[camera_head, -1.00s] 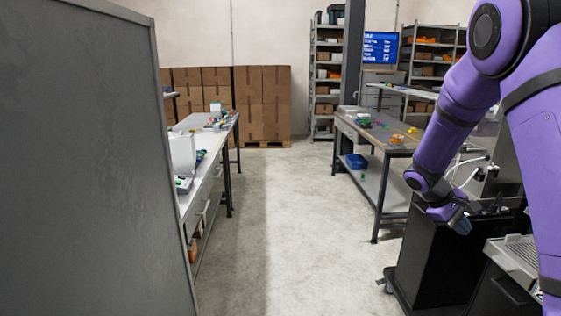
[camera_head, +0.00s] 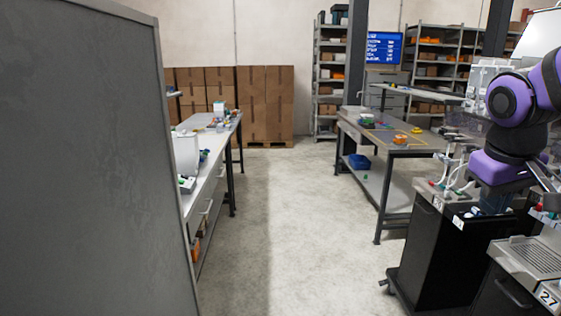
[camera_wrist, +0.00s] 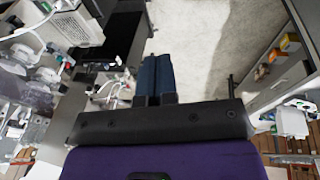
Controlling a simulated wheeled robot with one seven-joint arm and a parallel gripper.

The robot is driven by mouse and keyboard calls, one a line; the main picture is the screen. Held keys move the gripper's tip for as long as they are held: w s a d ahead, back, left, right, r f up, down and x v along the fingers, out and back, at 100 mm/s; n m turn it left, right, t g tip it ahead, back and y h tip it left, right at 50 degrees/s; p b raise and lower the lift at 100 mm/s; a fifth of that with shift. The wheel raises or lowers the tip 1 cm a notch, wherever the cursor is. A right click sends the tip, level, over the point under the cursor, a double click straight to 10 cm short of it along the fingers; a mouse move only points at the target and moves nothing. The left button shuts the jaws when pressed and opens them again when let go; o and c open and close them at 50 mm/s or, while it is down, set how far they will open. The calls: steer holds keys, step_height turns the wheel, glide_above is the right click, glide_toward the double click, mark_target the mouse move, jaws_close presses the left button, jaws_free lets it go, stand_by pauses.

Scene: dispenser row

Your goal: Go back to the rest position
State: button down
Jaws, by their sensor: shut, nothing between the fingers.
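My gripper shows in the wrist view (camera_wrist: 156,76) with its two dark blue fingers side by side and touching, shut and empty. In the head view, my gripper (camera_head: 494,203) hangs below my purple wrist at the right, pointing down above the black cabinet (camera_head: 440,255). I cannot tell how far its tips are from the cabinet top.
A grey panel (camera_head: 85,160) fills the left. A long workbench (camera_head: 212,165) stands beyond it, and another workbench (camera_head: 390,190) stands at centre right. Dispensing equipment (camera_head: 455,165) stands close to my arm. The concrete aisle (camera_head: 300,230) between is clear.

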steer(key=s+a+r+t+y, duration=0.2)
steer(key=s+a, duration=0.3)
steer(key=s, duration=0.5)
steer(key=shift+s+a+r+m+t, duration=0.2)
steer(key=shift+a+m+t, duration=0.1)
steer(key=shift+m+t, duration=0.15)
